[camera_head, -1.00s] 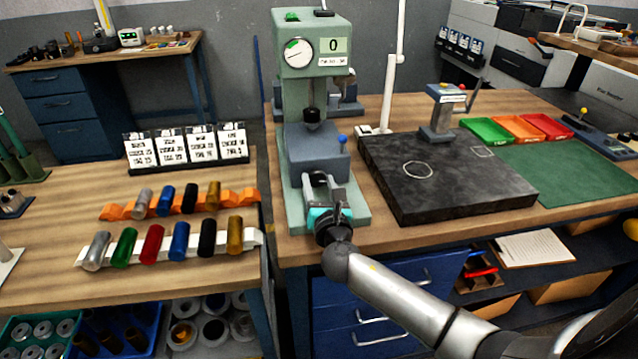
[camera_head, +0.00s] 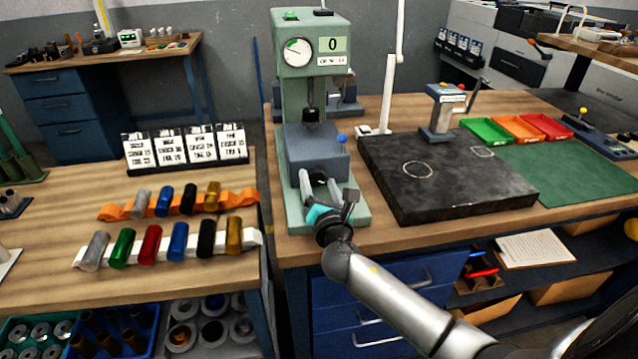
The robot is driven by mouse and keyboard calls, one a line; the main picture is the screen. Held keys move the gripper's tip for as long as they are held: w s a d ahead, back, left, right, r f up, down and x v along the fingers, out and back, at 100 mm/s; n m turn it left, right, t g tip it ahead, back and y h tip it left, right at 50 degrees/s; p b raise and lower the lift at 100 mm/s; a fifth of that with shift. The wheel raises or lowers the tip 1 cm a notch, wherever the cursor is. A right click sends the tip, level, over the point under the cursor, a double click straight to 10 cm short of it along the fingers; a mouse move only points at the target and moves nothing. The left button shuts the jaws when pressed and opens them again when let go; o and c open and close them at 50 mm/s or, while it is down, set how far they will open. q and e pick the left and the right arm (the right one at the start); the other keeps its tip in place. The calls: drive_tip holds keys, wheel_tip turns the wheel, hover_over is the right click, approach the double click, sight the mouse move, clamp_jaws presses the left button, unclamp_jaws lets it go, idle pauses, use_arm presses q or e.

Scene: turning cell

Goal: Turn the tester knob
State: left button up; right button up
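The green tester (camera_head: 310,45) stands at the left end of the right bench, with a round dial and a display reading 0. Its black knob (camera_head: 318,176) is low on the front of the grey block (camera_head: 318,150). My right gripper (camera_head: 328,186) is in front of this knob, its fingers spread wide. The left finger is close beside the knob and the other is off to its right. I cannot tell whether either finger touches it. The gripper looks empty. My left gripper is not in view.
A blue-tipped lever (camera_head: 342,140) sticks up at the block's right side. Coloured cylinders on an orange rack (camera_head: 112,211) and a white rack (camera_head: 250,238) lie on the left bench.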

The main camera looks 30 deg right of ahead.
drive_tip(key=shift+o, duration=0.4)
drive_tip(key=shift+s+a, duration=0.15)
drive_tip(key=shift+s, duration=0.1)
drive_tip(key=v, duration=1.4)
drive_tip(key=shift+s+p, duration=0.3)
drive_tip(key=shift+s, duration=0.05)
idle(0.4)
